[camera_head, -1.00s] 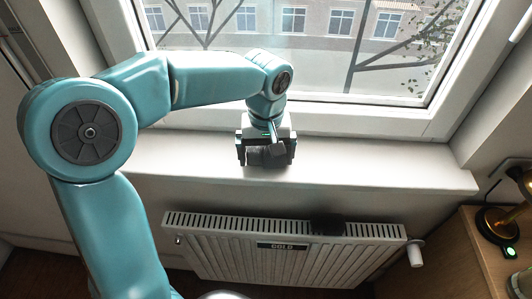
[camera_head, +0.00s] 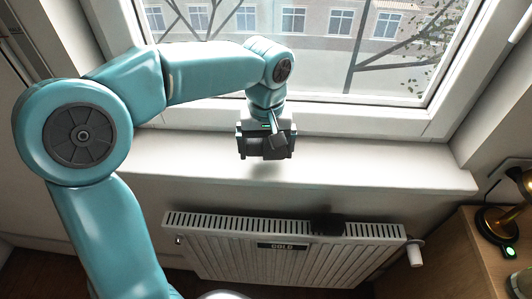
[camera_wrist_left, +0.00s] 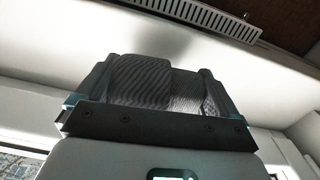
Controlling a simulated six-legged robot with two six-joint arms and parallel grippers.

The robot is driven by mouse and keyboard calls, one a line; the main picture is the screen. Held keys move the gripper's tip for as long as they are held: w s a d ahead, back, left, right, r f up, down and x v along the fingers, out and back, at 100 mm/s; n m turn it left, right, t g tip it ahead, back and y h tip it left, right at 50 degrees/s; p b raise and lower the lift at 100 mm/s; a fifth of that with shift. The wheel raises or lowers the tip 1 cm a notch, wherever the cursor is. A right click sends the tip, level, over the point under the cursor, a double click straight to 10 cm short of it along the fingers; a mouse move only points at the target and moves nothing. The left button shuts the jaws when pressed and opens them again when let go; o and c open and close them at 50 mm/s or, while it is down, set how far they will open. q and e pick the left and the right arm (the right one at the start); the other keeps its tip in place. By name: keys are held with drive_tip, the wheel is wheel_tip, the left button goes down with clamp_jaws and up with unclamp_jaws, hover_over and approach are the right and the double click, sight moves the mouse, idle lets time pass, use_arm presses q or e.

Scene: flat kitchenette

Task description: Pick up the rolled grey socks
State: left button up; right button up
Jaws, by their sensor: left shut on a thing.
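The rolled grey socks (camera_wrist_left: 142,84) show in the left wrist view as a dark grey ribbed bundle between the two fingers. My left gripper (camera_head: 266,152) is shut on them and hangs above the white windowsill (camera_head: 370,172), with a soft shadow below it. In the head view the gripper hides most of the socks. The gripper also shows in the left wrist view (camera_wrist_left: 160,92), with a finger on each side of the bundle. My right gripper is in neither view.
A white radiator (camera_head: 285,262) marked COLD is below the sill, with a dark item (camera_head: 328,224) on its top. The window (camera_head: 300,50) is behind the arm. A wooden cabinet (camera_head: 470,260) with a brass object (camera_head: 497,222) is at the right. The sill's right part is clear.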

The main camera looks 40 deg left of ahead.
sight(266, 141)
use_arm(q)
wheel_tip(266, 141, up, 17)
drive_tip(key=p, duration=0.2)
drive_tip(key=shift+p, duration=0.3)
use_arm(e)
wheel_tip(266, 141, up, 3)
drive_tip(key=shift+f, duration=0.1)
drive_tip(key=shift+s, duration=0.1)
